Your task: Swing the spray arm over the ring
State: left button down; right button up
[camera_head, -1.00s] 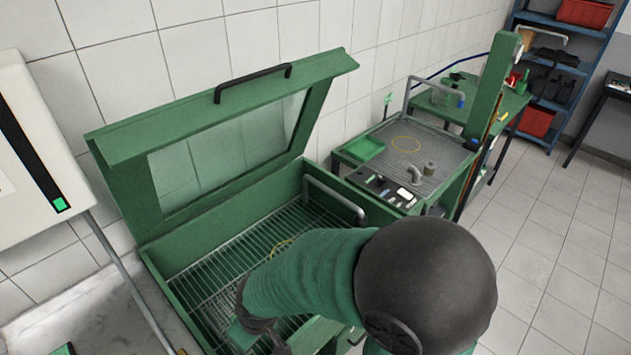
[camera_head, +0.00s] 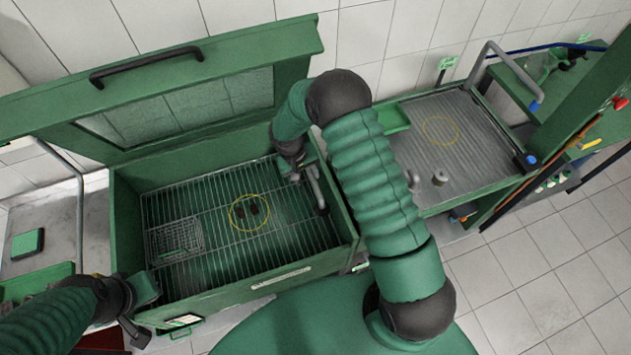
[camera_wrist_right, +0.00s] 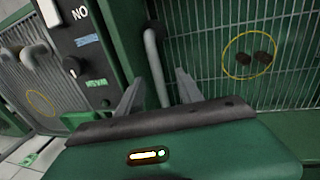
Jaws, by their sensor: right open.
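The spray arm (camera_head: 318,188) is a grey bent pipe at the right side of the open green washer tub. The yellow ring (camera_head: 250,213) lies on the tub's wire rack, left of the pipe, with two small dark pieces (camera_wrist_right: 249,58) inside it. My right gripper (camera_head: 300,174) is open at the pipe. In the right wrist view its fingers (camera_wrist_right: 158,88) stand on either side of the pipe (camera_wrist_right: 154,60); contact cannot be told. My left gripper (camera_head: 140,312) is outside the tub's front left corner; its jaws are unclear.
The raised green lid (camera_head: 180,85) stands behind the tub. A wire basket (camera_head: 175,240) sits on the rack's left side. A grey-topped bench (camera_head: 465,150) with another yellow ring stands to the right. My right arm crosses the tub's right wall.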

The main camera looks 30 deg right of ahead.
aim_at(315, 185)
jog(key=x, duration=0.2)
jog(key=p+x, duration=0.1)
jog(key=x, duration=0.5)
jog(key=shift+w+d+p, duration=0.3)
jog(key=shift+w+d, duration=0.05)
jog(key=shift+d+f, duration=0.2)
jog(key=shift+f, duration=0.05)
jog(key=shift+s+d+f, duration=0.2)
jog(key=shift+s+d, duration=0.1)
jog(key=shift+d, duration=0.05)
jog(key=shift+w+a, duration=0.2)
jog(key=shift+a, duration=0.25)
grip_shut()
jog(key=shift+d+r, duration=0.1)
jog(key=shift+d, duration=0.15)
